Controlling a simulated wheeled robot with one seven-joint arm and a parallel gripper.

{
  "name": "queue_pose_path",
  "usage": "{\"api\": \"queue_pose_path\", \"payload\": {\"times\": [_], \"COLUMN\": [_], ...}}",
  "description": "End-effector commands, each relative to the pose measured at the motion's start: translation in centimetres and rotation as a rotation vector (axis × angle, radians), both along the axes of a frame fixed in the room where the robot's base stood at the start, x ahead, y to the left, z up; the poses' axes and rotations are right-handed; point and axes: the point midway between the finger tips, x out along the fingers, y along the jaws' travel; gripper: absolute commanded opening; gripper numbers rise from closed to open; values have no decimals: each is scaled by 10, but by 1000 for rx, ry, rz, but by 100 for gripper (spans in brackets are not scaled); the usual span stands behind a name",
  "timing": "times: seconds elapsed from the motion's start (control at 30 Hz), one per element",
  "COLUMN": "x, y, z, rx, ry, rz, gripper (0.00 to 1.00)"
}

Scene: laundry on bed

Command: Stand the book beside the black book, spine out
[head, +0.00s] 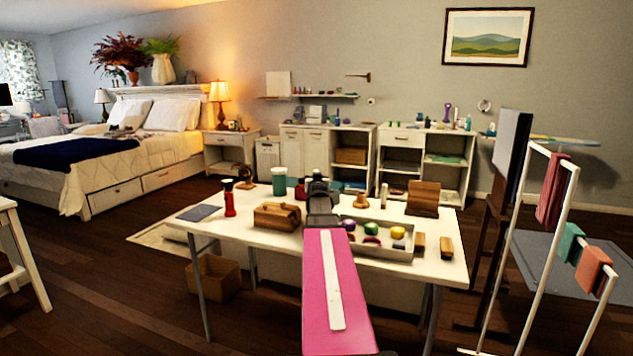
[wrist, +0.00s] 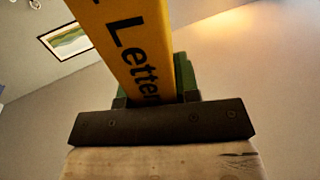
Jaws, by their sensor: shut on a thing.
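A yellow book (wrist: 128,42) with dark "Letter" printing on its visible face rises tilted from my gripper (wrist: 152,95) in the wrist view. The gripper is shut on it, and green parts show just behind the book. In the head view, my gripper (head: 319,188) is over the middle of the white table, seen from behind. My arm hides the yellow book there. I cannot pick out the black book in either view.
The white table (head: 245,238) holds a wooden box (head: 277,216), a red and black bottle (head: 229,198), a grey tray (head: 372,249) of colored items and a wooden stand (head: 423,199). A rack (head: 560,195) stands at the right.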

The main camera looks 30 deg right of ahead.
Motion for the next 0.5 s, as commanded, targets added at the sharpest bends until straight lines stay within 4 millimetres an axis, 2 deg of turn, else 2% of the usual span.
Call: {"api": "queue_pose_path", "payload": {"times": [0.23, 0.27, 0.3, 0.33, 0.5], "x": [0, 0, 0, 0, 0], "y": [0, 0, 0, 0, 0], "z": [-2, -2, -2, -2, -2], "rx": [-1, -1, -1, -1, 0], "ry": [0, 0, 0, 0, 0], "rz": [0, 0, 0, 0, 0], "gripper": [0, 39, 52, 55, 55]}}
